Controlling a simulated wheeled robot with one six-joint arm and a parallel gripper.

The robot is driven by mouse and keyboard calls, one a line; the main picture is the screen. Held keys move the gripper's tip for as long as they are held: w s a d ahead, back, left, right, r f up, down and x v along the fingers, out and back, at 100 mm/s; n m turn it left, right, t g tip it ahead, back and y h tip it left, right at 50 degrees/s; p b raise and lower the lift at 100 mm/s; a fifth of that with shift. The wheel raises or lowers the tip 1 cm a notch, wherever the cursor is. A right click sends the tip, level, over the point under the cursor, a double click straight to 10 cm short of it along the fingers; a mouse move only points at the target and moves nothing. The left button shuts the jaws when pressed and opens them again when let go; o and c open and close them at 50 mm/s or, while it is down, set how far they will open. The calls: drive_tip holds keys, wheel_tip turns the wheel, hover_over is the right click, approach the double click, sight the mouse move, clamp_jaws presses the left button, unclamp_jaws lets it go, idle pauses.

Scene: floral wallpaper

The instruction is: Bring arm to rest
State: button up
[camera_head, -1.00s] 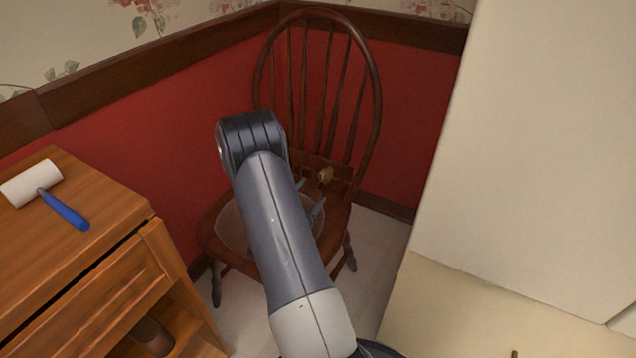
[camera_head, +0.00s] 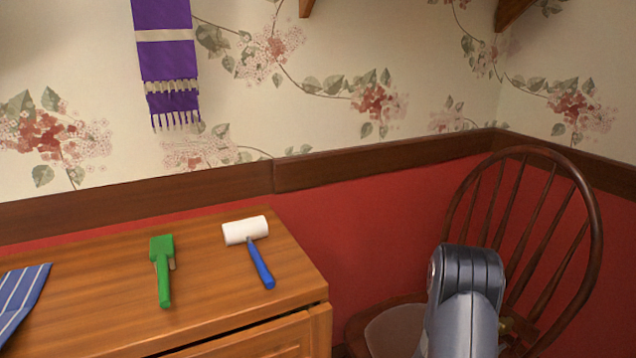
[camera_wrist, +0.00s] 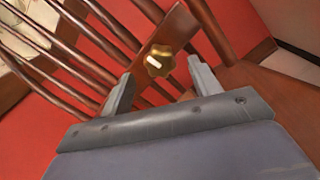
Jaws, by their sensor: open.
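My arm (camera_head: 465,300) rises at the lower right of the head view, in front of a wooden spindle-back chair (camera_head: 590,240). My gripper (camera_wrist: 160,88) shows in the wrist view with its two fingers spread apart and nothing between them touching both. A small brass star-shaped knob (camera_wrist: 160,60) shows just beyond the fingertips, near the chair's back. In the head view the fingers are hidden behind my arm.
A wooden cabinet (camera_head: 110,325) at left bears a white-headed mallet (camera_head: 246,230) with a blue handle, a green tool (camera_head: 162,270) and a blue striped cloth (camera_head: 18,300). A purple scarf (camera_head: 165,55) hangs on the floral wall. The chair stands close around my arm.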

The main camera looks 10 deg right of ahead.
sight(502, 327)
drive_tip(key=x, duration=0.5)
drive_tip(key=shift+d+b, duration=0.1)
drive_tip(key=shift+b, duration=0.3)
drive_tip(key=shift+p, duration=0.35)
drive_tip(key=shift+a+f, duration=0.1)
drive_tip(key=shift+a, duration=0.1)
